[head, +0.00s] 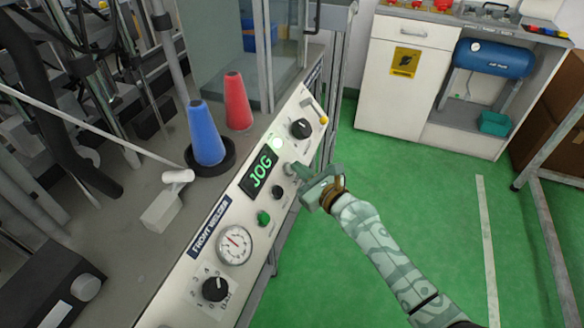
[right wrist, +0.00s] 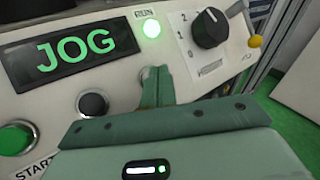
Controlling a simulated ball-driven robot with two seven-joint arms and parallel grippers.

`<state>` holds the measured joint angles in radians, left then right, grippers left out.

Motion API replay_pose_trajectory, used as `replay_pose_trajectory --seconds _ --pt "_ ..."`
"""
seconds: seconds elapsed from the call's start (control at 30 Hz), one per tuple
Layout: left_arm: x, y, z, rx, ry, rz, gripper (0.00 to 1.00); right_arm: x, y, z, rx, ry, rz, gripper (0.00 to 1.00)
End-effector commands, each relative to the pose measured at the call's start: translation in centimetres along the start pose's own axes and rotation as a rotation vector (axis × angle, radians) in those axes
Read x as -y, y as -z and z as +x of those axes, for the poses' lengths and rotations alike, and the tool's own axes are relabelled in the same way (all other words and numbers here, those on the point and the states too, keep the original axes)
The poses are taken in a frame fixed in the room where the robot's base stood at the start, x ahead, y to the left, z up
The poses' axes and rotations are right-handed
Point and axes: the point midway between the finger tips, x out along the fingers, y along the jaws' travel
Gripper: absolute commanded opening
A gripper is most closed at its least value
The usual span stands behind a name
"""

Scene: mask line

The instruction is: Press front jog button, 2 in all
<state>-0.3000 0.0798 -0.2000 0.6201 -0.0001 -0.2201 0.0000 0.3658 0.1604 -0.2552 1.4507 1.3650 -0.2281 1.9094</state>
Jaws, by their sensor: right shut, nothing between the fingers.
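The front welder's sloped white panel (head: 174,292) carries a lit green JOG display (head: 262,169), which also shows in the right wrist view (right wrist: 75,50). Below the display are a black round button (head: 278,192), also in the right wrist view (right wrist: 92,104), and a green START button (head: 263,218). My right gripper (head: 291,170) is shut and empty. In the right wrist view its fingertips (right wrist: 157,76) are at the panel, right of the black button, over a round metal-rimmed spot they mostly hide. I cannot tell whether they touch it. My left gripper is out of view.
A green lamp (head: 277,143) glows above the display. A black selector knob (head: 301,128) and a yellow-tipped lever (head: 316,111) sit at the panel's far end. A gauge (head: 234,245) is nearer. Blue (head: 205,132) and red (head: 237,102) cones stand behind. Green floor is clear at right.

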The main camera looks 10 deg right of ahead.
Motion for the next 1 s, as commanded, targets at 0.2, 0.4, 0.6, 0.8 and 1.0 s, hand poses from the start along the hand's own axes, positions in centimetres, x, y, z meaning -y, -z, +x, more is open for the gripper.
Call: replay_pose_trajectory --seconds 0.2,0.4,0.6,0.8,1.0 --pt "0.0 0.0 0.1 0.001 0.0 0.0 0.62 -0.1 0.1 0.1 -0.001 -0.001 0.0 0.0" --pt "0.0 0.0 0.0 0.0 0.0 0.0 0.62 -0.1 0.0 0.0 -0.001 -0.002 0.0 0.0" --pt "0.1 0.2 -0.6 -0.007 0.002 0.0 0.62 0.4 -0.6 -0.6 0.0 -0.001 -0.002 0.0" --pt "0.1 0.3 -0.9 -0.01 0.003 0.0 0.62 0.7 -0.9 -1.1 0.0 -0.001 0.0 0.0" --pt "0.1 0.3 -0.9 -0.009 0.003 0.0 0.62 0.7 -0.8 -1.1 0.0 -0.001 0.001 0.0"
